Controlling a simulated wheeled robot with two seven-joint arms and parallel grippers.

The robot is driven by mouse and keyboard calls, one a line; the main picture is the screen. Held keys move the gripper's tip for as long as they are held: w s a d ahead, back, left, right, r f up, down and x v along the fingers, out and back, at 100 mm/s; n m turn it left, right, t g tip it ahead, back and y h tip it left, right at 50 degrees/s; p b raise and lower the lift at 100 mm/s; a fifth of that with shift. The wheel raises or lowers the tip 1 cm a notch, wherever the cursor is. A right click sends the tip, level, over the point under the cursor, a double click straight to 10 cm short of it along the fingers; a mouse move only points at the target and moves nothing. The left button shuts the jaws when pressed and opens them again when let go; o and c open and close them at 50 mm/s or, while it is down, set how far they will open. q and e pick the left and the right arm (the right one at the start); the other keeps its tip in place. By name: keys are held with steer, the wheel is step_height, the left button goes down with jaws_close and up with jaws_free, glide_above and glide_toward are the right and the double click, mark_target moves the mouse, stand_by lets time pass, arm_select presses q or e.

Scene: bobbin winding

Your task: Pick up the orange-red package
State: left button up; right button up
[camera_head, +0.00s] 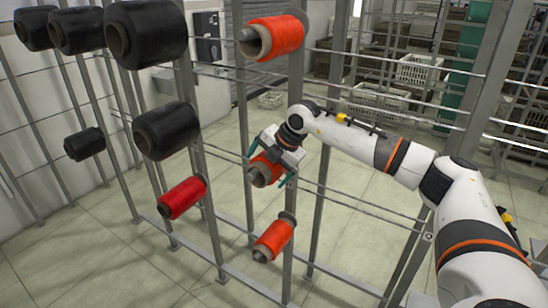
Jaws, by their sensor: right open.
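Three orange-red packages hang in a column on the rack: a large upper one (272,38), a middle one (263,171) and a lower one (273,240). Each is a spool of yarn on a core that points toward the left front. My right gripper (270,168) is at the middle package, with its fingers open on either side of it. The gripper body covers the package's upper right part. I cannot tell whether the fingers touch it. My left gripper is not in view.
Several black packages (147,32) and a red package (182,198) hang on the left. The grey rack's posts and bars (317,215) stand around the right arm. White crates (419,72) sit on shelves behind. The tiled floor (100,270) is clear.

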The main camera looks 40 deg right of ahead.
steer(key=shift+w+f, duration=0.25)
steer(key=shift+f, duration=0.25)
steer(key=c, duration=1.1)
steer(key=shift+r, duration=0.1)
